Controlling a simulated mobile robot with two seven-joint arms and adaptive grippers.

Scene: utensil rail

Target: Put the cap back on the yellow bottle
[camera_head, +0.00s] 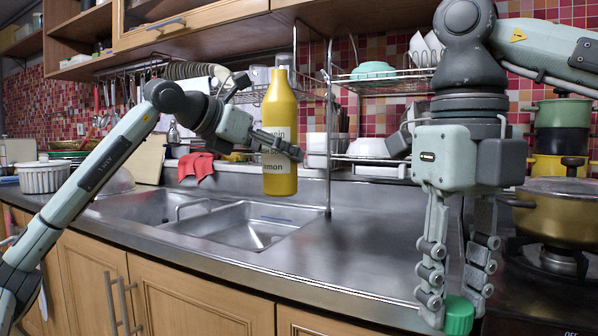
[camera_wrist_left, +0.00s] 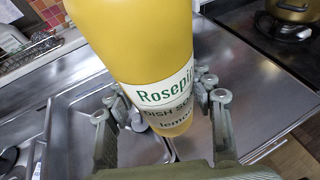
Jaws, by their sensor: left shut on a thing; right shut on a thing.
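The green cap (camera_head: 459,314) is at the fingertips of my right gripper (camera_head: 455,295), which points down over the counter's front right. The fingers are shut on the cap, well to the right of the bottle and lower.
A double steel sink (camera_head: 235,222) lies below the bottle. A wire dish rack (camera_head: 385,83) with bowls stands behind. A brass pot (camera_head: 560,215) sits on the stove at the right. The steel counter (camera_head: 365,240) between the sink and right gripper is clear.

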